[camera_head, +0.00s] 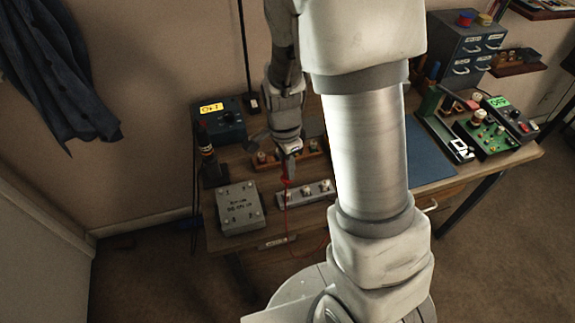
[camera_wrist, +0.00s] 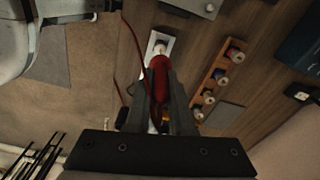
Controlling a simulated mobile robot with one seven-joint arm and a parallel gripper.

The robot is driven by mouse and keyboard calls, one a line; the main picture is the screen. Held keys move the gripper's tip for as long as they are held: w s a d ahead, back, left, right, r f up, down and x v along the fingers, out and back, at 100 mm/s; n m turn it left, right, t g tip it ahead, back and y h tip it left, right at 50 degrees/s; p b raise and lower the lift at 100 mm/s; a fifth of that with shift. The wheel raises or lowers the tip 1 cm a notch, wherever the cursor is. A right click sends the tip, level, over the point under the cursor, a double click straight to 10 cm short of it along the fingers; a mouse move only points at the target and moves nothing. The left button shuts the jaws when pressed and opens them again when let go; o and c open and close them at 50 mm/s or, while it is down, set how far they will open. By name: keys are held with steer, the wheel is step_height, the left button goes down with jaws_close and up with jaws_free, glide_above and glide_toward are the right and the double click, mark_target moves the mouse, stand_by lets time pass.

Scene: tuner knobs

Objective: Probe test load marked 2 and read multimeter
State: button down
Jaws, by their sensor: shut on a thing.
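My gripper (camera_head: 289,158) is shut on a red probe (camera_head: 287,181), which points down over the bench; it also shows in the wrist view (camera_wrist: 158,75). A thin red lead trails from it. The probe is above the grey strip with pale posts (camera_head: 293,199); in the wrist view its tip lies close to a pale post (camera_wrist: 159,46). I cannot tell whether they touch. A grey box (camera_head: 239,212) with dark lettering and corner studs is left of the strip. A dark blue meter (camera_head: 232,132) with a yellow display stands behind; its reading is unclear.
A wooden strip with several knobs (camera_head: 315,155) lies behind the grey strip. A dark stand (camera_head: 214,174) is at the left. A blue mat (camera_head: 428,160), green circuit board (camera_head: 487,140) and device with green display (camera_head: 511,119) are at the right. My arm hides the bench's middle.

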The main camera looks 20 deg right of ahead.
steer(key=shift+r, duration=0.1)
stand_by(0.3)
step_height(320, 180, up, 5)
steer(key=p, duration=0.4)
steer(key=shift+p, duration=0.35)
steer(key=shift+d, duration=0.15)
stand_by(2.5)
